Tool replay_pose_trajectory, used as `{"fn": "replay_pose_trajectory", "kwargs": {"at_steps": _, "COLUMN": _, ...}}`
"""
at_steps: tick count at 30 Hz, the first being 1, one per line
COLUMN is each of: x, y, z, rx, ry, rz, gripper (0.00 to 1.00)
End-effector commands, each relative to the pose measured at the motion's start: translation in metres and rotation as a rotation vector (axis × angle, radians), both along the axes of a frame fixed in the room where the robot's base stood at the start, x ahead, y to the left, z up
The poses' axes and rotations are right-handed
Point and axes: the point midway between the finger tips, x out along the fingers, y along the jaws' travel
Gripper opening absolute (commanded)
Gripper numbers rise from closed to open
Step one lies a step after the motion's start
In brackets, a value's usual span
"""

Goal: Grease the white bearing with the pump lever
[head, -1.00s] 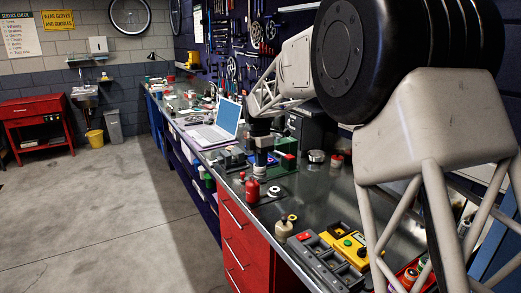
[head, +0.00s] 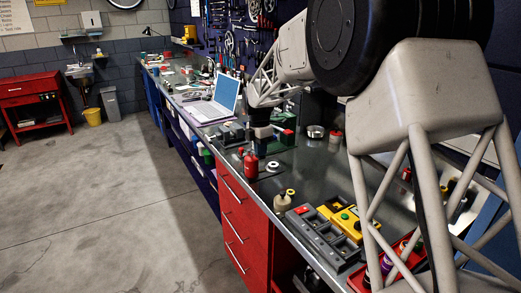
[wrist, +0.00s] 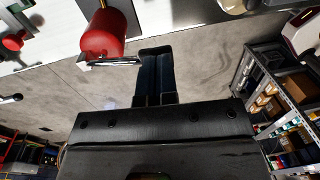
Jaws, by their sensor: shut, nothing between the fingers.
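A red canister (head: 251,166) stands on the bench in the head view. In the wrist view the canister (wrist: 103,33) is at the upper left, with a thin metal lever (wrist: 112,61) at its end beside my fingers. I cannot tell whether they touch. My gripper (wrist: 155,52) is shut and empty. In the head view my gripper (head: 261,146) is low over the bench, just behind the canister. A white ring (head: 273,166), likely the white bearing, lies flat to the right of the canister.
The bench's front edge runs close to the canister.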

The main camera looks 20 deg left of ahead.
Motion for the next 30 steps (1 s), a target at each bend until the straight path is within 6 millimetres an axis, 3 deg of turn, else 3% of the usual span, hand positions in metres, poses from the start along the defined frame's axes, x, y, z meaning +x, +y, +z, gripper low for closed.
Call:
{"fn": "replay_pose_trajectory", "kwargs": {"at_steps": 21, "x": -0.008, "y": -0.009, "z": -0.030, "rx": 0.185, "ry": -0.185, "rz": -0.001, "gripper": 0.00}}
{"fn": "replay_pose_trajectory", "kwargs": {"at_steps": 30, "x": -0.008, "y": -0.009, "z": -0.029, "rx": 0.183, "ry": -0.183, "rz": 0.000, "gripper": 0.00}}
